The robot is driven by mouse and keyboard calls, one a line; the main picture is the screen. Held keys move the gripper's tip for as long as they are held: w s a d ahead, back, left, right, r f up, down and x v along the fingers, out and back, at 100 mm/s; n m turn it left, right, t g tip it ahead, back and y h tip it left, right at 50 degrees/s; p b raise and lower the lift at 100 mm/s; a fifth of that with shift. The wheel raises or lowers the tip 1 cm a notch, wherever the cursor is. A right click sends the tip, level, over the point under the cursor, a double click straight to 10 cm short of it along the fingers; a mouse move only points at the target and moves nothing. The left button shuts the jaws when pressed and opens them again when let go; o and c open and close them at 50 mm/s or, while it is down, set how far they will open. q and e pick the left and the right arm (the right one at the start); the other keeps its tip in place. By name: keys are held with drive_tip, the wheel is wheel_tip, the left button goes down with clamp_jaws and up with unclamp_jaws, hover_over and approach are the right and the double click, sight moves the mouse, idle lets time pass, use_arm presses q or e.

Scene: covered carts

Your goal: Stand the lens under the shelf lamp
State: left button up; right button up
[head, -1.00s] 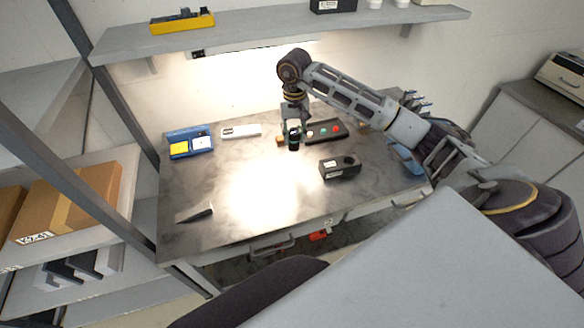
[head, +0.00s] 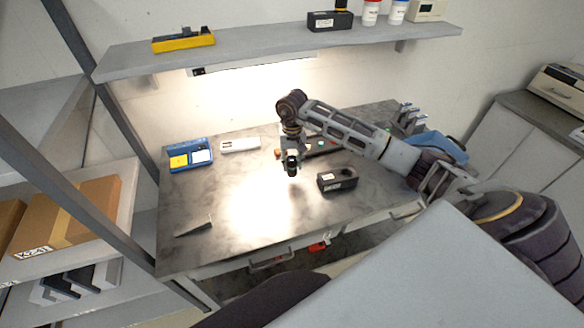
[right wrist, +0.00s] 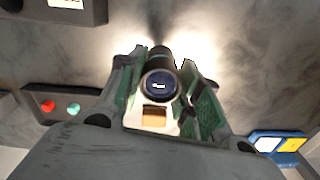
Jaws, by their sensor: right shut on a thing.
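The lens (head: 292,168) is a small black cylinder, held upright in my right gripper (head: 291,156) above the grey table. In the right wrist view the lens (right wrist: 160,78) sits between the two green-padded fingers (right wrist: 160,95), with its round dark-blue glass end facing the camera. The shelf lamp (head: 252,66) is a strip under the grey shelf, lit. Its bright patch (head: 258,205) falls on the table to the left of and nearer than the lens. I cannot tell the exact gap under the lens. My left gripper is not in view.
A black block with a round recess (head: 338,180) stands just right of the lens. Behind is a dark button box (head: 322,148). A blue tray (head: 187,155), a white box (head: 240,145) and a dark wedge (head: 195,227) lie left. The table's middle is clear.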

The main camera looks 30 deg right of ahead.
sight(292, 168)
drive_tip(key=shift+f+p, duration=0.45)
drive_tip(key=shift+f, duration=1.4)
drive_tip(key=shift+f, duration=0.15)
drive_tip(key=o, duration=1.1)
